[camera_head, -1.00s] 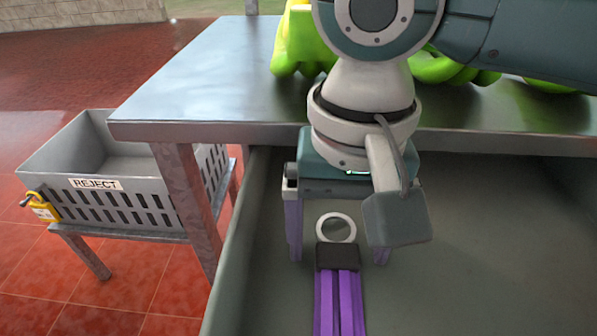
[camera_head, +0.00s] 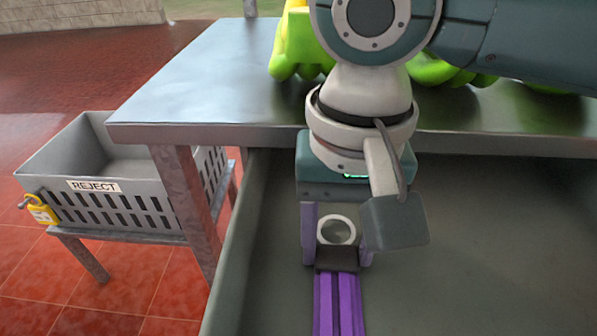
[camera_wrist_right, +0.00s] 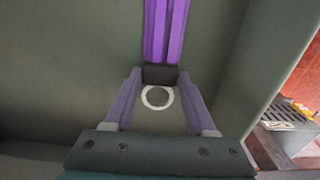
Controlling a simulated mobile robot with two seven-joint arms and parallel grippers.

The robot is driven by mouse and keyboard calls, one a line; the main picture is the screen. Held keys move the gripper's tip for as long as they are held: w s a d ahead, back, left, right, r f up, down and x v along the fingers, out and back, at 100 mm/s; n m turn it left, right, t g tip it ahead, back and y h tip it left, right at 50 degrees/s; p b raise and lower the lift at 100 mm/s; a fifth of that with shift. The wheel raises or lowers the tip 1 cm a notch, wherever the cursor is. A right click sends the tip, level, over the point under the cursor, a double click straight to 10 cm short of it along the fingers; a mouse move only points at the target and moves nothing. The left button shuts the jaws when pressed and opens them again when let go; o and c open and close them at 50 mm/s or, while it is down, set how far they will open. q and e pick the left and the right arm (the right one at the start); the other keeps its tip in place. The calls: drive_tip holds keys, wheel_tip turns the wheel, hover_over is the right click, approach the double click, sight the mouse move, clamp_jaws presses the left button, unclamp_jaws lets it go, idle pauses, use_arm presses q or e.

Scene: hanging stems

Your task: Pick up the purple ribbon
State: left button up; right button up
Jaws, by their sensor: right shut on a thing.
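The purple ribbon (camera_head: 339,303) lies in the grey drawer-like tray, its strips running toward the bottom of the head view. Its dark clasp (camera_head: 338,258) and a white ring (camera_head: 337,230) are at its upper end. In the right wrist view the ribbon (camera_wrist_right: 165,35) runs up from the dark clasp (camera_wrist_right: 160,74), with the ring (camera_wrist_right: 157,97) below it. My right gripper (camera_head: 337,260) has its two purple-grey fingers closed on either side of the clasp; it also shows in the wrist view (camera_wrist_right: 161,76). My left gripper is not in view.
The grey tray (camera_head: 480,250) is wide and bare to the right of the ribbon. A metal table (camera_head: 200,90) with green and yellow items (camera_head: 300,45) stands behind. A grey REJECT crate (camera_head: 130,205) with a yellow tag (camera_head: 40,210) stands at left.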

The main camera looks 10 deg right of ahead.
sight(336, 252)
drive_tip(key=shift+c, duration=0.2)
wheel_tip(336, 252, up, 20)
drive_tip(key=p, duration=0.7)
idle(0.6)
